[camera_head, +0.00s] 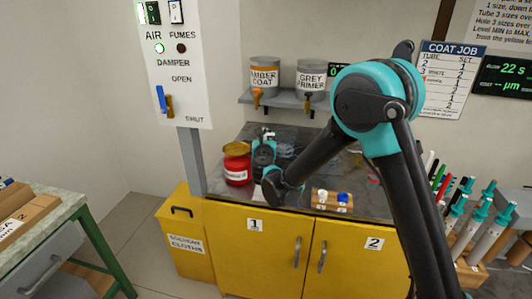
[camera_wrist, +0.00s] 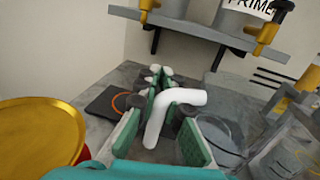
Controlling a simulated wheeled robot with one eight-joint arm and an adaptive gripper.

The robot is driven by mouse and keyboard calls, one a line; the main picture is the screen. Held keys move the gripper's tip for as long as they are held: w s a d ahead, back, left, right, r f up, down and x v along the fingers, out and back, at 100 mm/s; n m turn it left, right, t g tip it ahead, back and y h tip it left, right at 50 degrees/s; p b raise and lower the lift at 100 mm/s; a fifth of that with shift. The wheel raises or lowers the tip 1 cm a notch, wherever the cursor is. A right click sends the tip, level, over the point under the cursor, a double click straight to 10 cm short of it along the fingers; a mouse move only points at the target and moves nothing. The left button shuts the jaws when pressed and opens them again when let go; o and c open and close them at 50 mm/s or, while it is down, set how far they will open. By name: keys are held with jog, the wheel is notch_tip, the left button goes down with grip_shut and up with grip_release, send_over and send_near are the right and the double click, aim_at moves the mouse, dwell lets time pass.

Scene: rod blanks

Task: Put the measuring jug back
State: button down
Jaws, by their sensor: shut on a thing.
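My gripper (camera_wrist: 166,118) is shut on a white, bent, handle-like piece (camera_wrist: 180,97), which I take to be the measuring jug's handle. It sits between the green finger pads. The jug's body cannot be made out clearly. In the head view my gripper (camera_head: 266,142) is over the back of the grey worktop, just right of the red can, and my arm hides part of the area. A dark square pad with an orange ring (camera_wrist: 117,103) lies on the worktop left of the fingers in the wrist view.
A red can (camera_head: 237,172) with a gold lid (camera_wrist: 38,130) stands close on the left. A wall shelf (camera_head: 287,101) holds the amber coat pot (camera_head: 264,76) and grey primer pot (camera_head: 311,80) above. A small wooden block with white and blue knobs (camera_head: 332,199) is at the front.

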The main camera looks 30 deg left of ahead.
jog(key=shift+f, duration=4.1)
jog(key=shift+f, duration=0.1)
jog(key=c, duration=1.6)
grip_release()
jog(key=shift+c, duration=0.2)
jog(key=shift+s+d, duration=0.1)
jog(key=shift+s, duration=0.2)
jog(key=v, duration=1.1)
jog(key=shift+s+d, duration=0.15)
jog(key=shift+s, duration=0.05)
